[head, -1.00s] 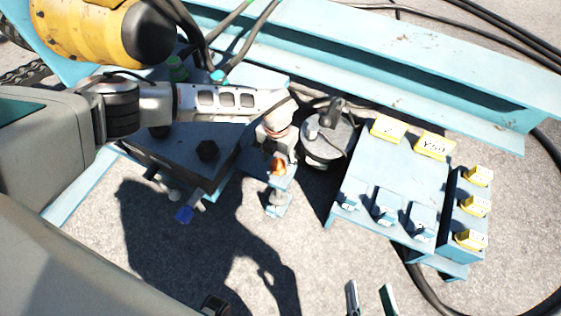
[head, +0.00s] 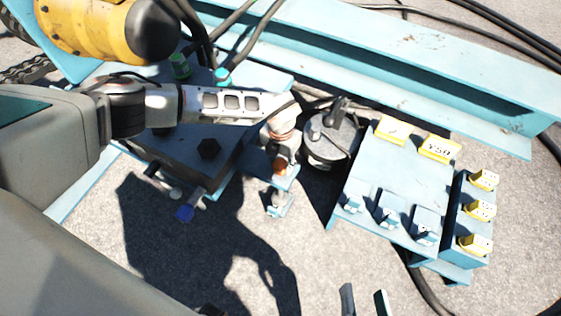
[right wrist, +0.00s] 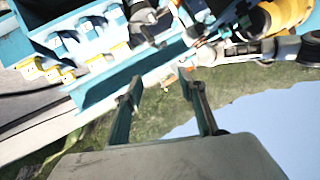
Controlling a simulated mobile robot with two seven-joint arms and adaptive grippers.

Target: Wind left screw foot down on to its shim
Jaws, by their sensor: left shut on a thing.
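My left gripper (head: 281,162) reaches down from the end of the silver arm link, above a small blue bracket (head: 287,180) beside the dark block. It is shut on the top of the left screw foot, which is mostly hidden by the fingers. Below the bracket the lower part of the screw foot (head: 277,199) shows, with a pale blue piece at its base. I cannot tell whether that piece is the shim or whether the foot touches it. My right gripper (head: 364,303) is open and empty at the bottom edge; its two spread fingers also show in the right wrist view (right wrist: 163,100).
A blue box with yellow labels (head: 395,175) is further right. A long blue beam (head: 400,75) runs behind, with black cables around.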

